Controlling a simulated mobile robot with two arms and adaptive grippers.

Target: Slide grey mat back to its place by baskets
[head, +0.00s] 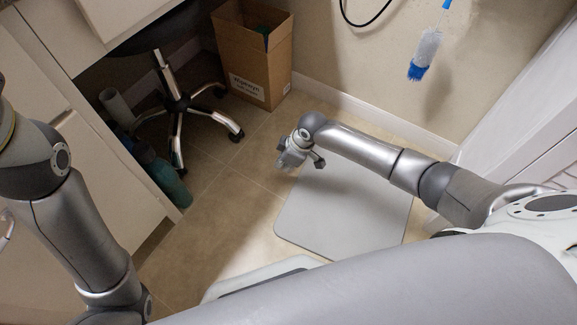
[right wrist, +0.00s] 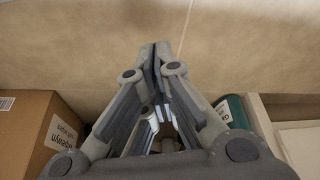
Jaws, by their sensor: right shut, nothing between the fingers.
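The grey mat (head: 335,222) is a flat light-grey rectangle with rounded corners, lying on the tiled floor in the head view. My right arm crosses over its far part and hides some of it. My right gripper (head: 291,158) is at the mat's far left corner; whether it touches mat or floor I cannot tell. In the right wrist view its fingers (right wrist: 155,58) are closed together with nothing between them, and no mat shows there. My left arm is at the left of the head view, its gripper out of frame. I see no baskets.
A cardboard box (head: 252,62) stands against the back wall, left of a baseboard. A wheeled chair base (head: 178,103) and a teal bottle (head: 163,178) are by the cabinet at left. A blue-and-white brush (head: 424,55) hangs on the wall. Bare floor (head: 225,215) lies left of the mat.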

